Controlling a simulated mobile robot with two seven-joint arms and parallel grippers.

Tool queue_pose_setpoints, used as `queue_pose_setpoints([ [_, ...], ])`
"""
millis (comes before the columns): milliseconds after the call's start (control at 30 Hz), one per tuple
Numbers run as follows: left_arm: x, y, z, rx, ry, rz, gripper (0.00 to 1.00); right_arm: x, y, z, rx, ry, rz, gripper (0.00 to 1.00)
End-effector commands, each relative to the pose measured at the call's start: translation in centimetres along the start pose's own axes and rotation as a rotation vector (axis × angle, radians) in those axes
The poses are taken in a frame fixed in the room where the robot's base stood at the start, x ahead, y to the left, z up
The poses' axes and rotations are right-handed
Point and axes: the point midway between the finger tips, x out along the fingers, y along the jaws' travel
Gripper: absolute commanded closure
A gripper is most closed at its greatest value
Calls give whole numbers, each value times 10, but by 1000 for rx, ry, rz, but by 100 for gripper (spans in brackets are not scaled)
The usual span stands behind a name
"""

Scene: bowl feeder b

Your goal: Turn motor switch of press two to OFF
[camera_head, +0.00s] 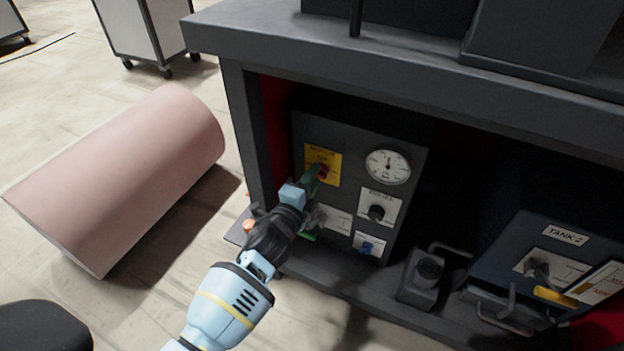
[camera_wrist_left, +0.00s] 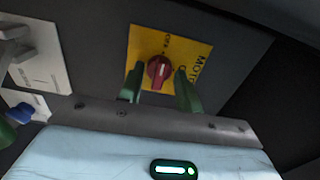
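The motor switch is a red knob (camera_head: 322,173) on a yellow plate (camera_head: 318,156) at the upper left of a dark control panel. In the left wrist view the red knob (camera_wrist_left: 158,70) shows a pale line, with the yellow plate (camera_wrist_left: 196,58) behind it and its lettering turned round. My left gripper (camera_head: 313,180) is at the switch, partly covering it in the head view. In the left wrist view its green fingers (camera_wrist_left: 160,88) stand apart, one on each side of the knob, with visible gaps. I cannot tell which setting the knob points to. My right gripper is not in view.
The panel also holds a round gauge (camera_head: 388,166), a black knob (camera_head: 377,212) and a blue switch (camera_head: 366,247). The bench top (camera_head: 400,68) overhangs it. A TANK 2 box (camera_head: 566,235) stands to the right. A pink roll (camera_head: 125,180) lies on the floor at left.

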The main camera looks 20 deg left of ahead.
Motion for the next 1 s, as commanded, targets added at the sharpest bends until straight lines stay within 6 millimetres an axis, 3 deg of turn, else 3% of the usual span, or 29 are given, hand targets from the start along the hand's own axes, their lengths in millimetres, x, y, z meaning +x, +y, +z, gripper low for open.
queue_pose_setpoints([
  [533, -69, -1, 0, -1, 0, 1, 65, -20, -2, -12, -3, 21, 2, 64],
  [1000, -77, 0, 0, 0, 0, 1, 65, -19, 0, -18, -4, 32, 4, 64],
])
